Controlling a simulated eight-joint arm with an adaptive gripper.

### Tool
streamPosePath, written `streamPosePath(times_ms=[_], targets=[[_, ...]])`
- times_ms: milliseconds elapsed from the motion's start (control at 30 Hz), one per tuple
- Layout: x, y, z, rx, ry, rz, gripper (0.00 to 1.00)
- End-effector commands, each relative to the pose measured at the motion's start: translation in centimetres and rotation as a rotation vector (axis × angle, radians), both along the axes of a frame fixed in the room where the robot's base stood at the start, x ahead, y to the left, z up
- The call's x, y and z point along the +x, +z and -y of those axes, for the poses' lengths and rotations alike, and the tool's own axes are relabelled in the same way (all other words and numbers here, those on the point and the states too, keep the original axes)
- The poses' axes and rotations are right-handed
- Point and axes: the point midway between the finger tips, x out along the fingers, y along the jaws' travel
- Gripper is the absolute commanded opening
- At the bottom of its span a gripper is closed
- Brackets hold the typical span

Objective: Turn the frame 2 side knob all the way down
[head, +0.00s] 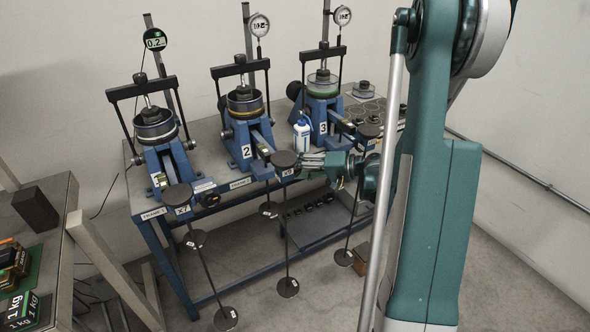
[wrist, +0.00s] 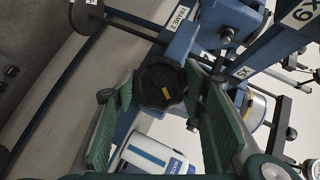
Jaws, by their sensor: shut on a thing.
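A "FRAME 2" label (wrist: 178,23) shows just above the knob. In the head view, frame 2 (head: 246,140) is the blue lever frame in the middle, marked with a 2. My gripper (head: 308,163) reaches its right side from the right, near the x9 weight plate (head: 284,158). The knob is hidden there.
Frame 1 (head: 162,155) stands to the left and frame 3 (head: 320,112) to the right on the bench. A white bottle with a blue label (head: 302,136) stands close behind my gripper. Hanging rods with weight discs (head: 288,287) drop in front of the bench.

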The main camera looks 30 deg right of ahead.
Motion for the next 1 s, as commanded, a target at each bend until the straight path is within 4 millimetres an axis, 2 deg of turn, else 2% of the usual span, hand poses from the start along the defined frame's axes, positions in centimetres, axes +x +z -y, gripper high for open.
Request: streamPosePath(times_ms=[67,100,200,667,1000], targets=[[0.0,0.0,0.0,0.001,0.0,0.001,0.3],[0.0,0.0,0.0,0.001,0.0,0.001,0.44],[0.0,0.0,0.0,0.001,0.0,0.001,0.57],[-0.2,0.1,0.2,0.001,-0.001,0.0,0.57],[-2.2,0.9,2.0,0.001,-0.002,0.0,0.57]])
